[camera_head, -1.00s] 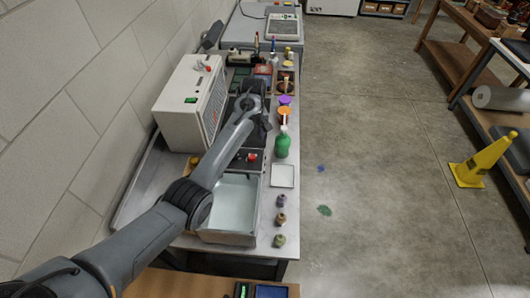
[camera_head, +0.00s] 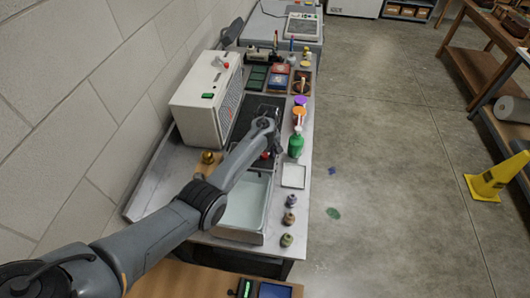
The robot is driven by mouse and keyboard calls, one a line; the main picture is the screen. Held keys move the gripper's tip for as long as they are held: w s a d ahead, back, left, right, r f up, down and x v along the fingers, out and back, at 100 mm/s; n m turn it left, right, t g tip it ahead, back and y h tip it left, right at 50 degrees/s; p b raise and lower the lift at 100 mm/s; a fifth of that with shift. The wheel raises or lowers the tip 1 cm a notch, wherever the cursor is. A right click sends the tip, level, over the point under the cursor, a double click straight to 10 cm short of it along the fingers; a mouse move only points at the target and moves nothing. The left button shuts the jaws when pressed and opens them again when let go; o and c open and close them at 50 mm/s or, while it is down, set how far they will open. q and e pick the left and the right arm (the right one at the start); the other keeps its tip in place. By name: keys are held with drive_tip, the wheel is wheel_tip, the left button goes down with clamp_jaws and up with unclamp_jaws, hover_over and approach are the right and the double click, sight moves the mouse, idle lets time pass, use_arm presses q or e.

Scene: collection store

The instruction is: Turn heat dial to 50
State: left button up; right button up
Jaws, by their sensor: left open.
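A dark flat unit (camera_head: 247,113) lies on the bench beside the white box. A small red knob (camera_head: 265,155) shows at its near end, partly covered by my arm. I cannot tell whether this knob is the heat dial, and no setting is readable. My right gripper is not in view.
A green bottle (camera_head: 295,145) stands just right of my gripper. A pale-filled basin (camera_head: 243,207) lies under my forearm. A white tray (camera_head: 293,176) and small pots (camera_head: 289,219) line the right edge. Colored trays (camera_head: 278,77) are at the back. The floor to the right is mostly clear.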

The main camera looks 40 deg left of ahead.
use_arm(q)
clamp_jaws()
